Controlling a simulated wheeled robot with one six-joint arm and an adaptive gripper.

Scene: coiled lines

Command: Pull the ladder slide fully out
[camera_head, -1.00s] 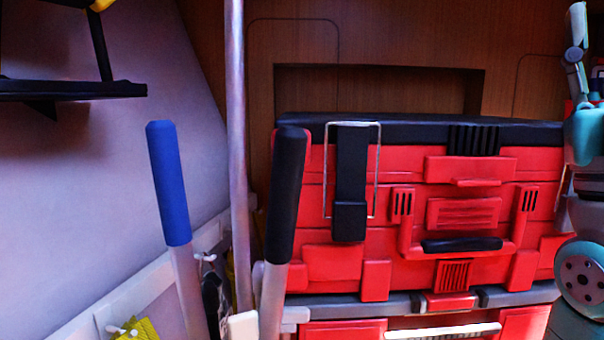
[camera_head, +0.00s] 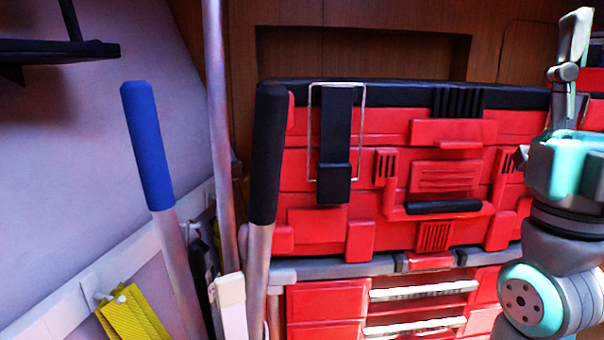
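No part in view can be made out for certain as the ladder slide. My arm rises at the right edge, in front of the red tool chest. The end of my gripper (camera_head: 572,40) seems to be the slim grey part pointing up at the top right, above a teal housing. Only part of it shows, and whether its fingers are apart or together cannot be told. Nothing is clearly held in it.
A red tool chest (camera_head: 310,125) with black lid and grey-handled drawers fills the middle. Left of it stand a black-gripped pole (camera_head: 267,150), a thin metal pole (camera_head: 217,110) and a blue-gripped pole (camera_head: 148,145). Yellow cloth (camera_head: 130,315) hangs on a white wall rail (camera_head: 75,300).

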